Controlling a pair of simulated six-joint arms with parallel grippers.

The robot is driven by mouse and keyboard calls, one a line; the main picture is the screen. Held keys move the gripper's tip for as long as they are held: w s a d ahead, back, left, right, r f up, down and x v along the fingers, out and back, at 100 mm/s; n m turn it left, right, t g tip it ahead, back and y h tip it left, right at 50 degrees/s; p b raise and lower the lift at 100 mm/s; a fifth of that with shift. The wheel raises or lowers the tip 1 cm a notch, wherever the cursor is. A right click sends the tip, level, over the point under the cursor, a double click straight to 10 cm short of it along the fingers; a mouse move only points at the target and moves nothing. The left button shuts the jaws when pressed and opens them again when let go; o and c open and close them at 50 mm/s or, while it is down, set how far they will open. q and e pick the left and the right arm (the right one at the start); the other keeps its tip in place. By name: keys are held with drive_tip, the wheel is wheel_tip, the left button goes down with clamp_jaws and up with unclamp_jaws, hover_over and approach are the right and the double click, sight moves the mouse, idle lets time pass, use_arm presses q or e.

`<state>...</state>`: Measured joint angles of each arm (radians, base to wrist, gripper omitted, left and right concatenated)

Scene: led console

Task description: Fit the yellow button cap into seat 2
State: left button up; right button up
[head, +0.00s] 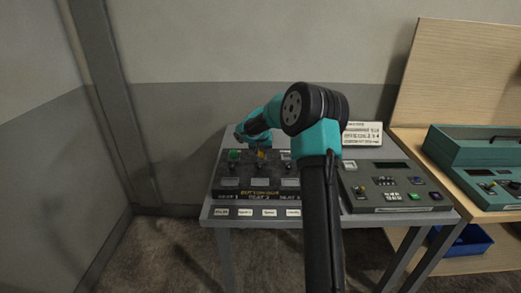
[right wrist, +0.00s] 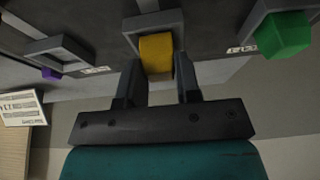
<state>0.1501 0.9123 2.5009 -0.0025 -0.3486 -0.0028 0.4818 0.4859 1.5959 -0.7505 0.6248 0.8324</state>
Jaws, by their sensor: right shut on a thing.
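The yellow button cap (right wrist: 156,55) is held between the two dark fingers of my right gripper (right wrist: 160,82) in the right wrist view. It is at a grey square frame (right wrist: 150,22), overlapping its near edge. I cannot tell whether it is inside the frame or just above it. In the head view the yellow cap (head: 261,154) is small, over the middle of the dark console (head: 230,192), roughly in line with the "SEAT 2" label. My right gripper's fingers are hard to make out there. My left gripper is not in view.
A green cap (right wrist: 284,35) sits at the neighbouring frame, on the head view's left. Another frame (right wrist: 58,50) has a purple piece by it. A grey panel (head: 395,185) stands right of the console, with a white sign (head: 362,134) behind. A teal case (head: 480,147) is farther right.

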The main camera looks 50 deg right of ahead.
drive_tip(key=shift+f, duration=0.4)
idle(0.4)
drive_tip(key=o, duration=1)
drive_tip(key=shift+r, duration=0.1)
drive_tip(key=v, duration=1.7)
drive_tip(key=shift+s+r, duration=0.1)
